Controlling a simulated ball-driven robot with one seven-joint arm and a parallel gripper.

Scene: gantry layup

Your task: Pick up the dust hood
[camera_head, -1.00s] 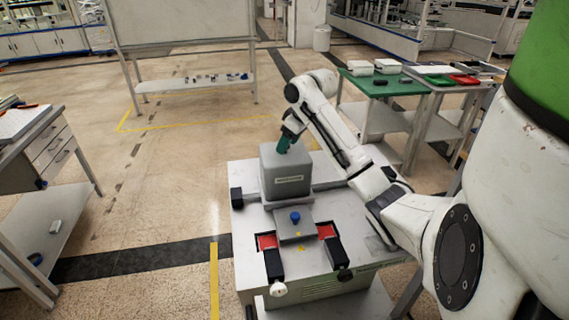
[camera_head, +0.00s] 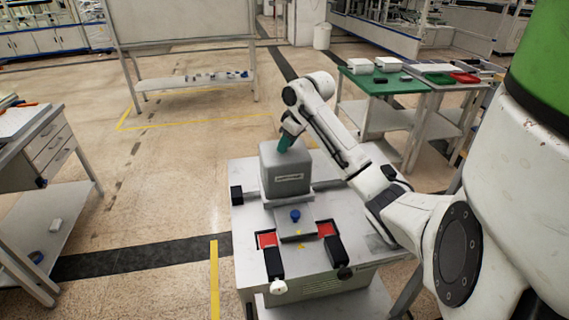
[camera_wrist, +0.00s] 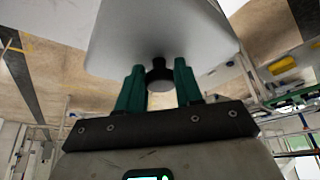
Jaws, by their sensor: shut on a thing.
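The dust hood (camera_head: 287,172) is a grey box with a small label on its front, at the back of the grey machine cabinet (camera_head: 245,235) in the head view. A lighter edge shows beneath it; I cannot tell how large any gap under it is. My gripper (camera_head: 284,146) is at the hood's top. In the wrist view, the hood's grey top (camera_wrist: 155,30) fills the upper middle, and the teal fingers of my gripper (camera_wrist: 159,76) stand on either side of its dark round knob (camera_wrist: 160,78). The gripper is shut on the hood by this knob.
A blue knob (camera_head: 295,215), red pads (camera_head: 267,240) and black clamps (camera_head: 273,263) sit on the cabinet's front. A green-topped table (camera_head: 385,84) stands behind to the right. A drawer desk (camera_head: 45,145) is at the left. Open floor lies left of the cabinet.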

